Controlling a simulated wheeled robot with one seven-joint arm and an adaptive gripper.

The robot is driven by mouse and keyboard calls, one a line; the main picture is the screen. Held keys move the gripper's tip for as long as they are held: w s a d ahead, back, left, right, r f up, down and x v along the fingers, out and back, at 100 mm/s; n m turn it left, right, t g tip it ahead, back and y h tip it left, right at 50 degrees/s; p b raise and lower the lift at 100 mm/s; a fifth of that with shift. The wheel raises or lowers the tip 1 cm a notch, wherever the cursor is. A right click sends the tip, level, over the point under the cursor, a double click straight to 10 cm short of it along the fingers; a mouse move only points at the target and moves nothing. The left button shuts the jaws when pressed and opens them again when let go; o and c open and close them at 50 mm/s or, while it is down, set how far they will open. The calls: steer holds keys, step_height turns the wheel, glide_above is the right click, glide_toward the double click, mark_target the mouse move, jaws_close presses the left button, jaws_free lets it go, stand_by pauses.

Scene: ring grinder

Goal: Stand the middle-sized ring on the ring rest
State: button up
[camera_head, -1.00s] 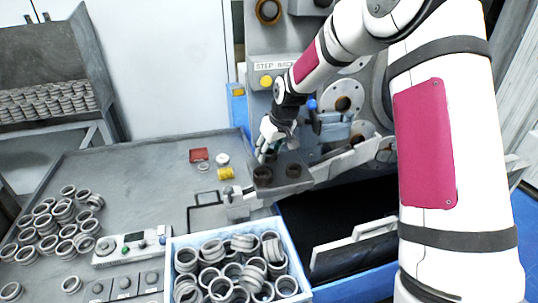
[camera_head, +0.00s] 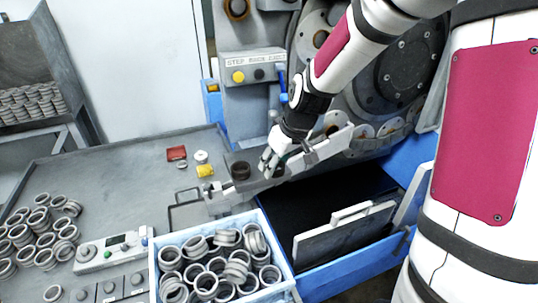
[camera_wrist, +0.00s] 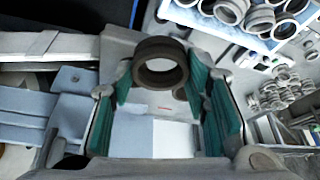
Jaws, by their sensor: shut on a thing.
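My gripper (camera_head: 272,163) is low over the grey bracket in front of the grinder. In the wrist view, a dark brown ring (camera_wrist: 160,62) shows between the teal pads of my gripper (camera_wrist: 160,85), which is shut on it. Another dark ring (camera_head: 240,170) sits on the bracket just left of my gripper in the head view. A dark round part also shows at the right side of my fingers, partly hidden. I cannot tell the rings' sizes by comparison, nor whether the held ring touches a support.
A blue crate (camera_head: 155,262) full of grey rings stands in front. Several loose rings and a control box (camera_head: 110,250) are on the table (camera_head: 125,185). A dark, blue-edged bin (camera_head: 300,225) lies below my gripper. The grinder's discs and yellow-button panel (camera_head: 252,76) are behind.

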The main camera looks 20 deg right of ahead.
steer(key=s+p, duration=0.9)
steer(key=s, duration=0.5)
steer(key=shift+d, duration=0.1)
steer(key=w+d+f+m+t+b, duration=0.1)
steer(key=w+d+m+t+b, duration=0.25)
steer(key=w+d, duration=0.4)
steer(key=w+d+f+m+t+b, duration=0.1)
steer(key=w+d+m+t+b, duration=0.3)
steer(key=w, duration=0.7)
steer(key=w+d+r+m+t+h+b, duration=0.3)
steer(key=d+m+t+b, duration=0.15)
steer(key=d, duration=0.25)
steer(key=w+d+r+m+t+h+b, duration=0.3)
steer(key=d+r+t+h+b, duration=0.15)
steer(key=d+b, duration=0.2)
steer(key=shift+y, duration=0.45)
steer(key=shift+w+f+b, duration=0.2)
steer(key=shift+w+b, duration=0.6)
steer(key=shift+w, duration=1.7)
steer(key=shift+w+f+b, duration=0.15)
steer(key=shift+w+b, duration=0.6)
steer(key=shift+w, duration=1.7)
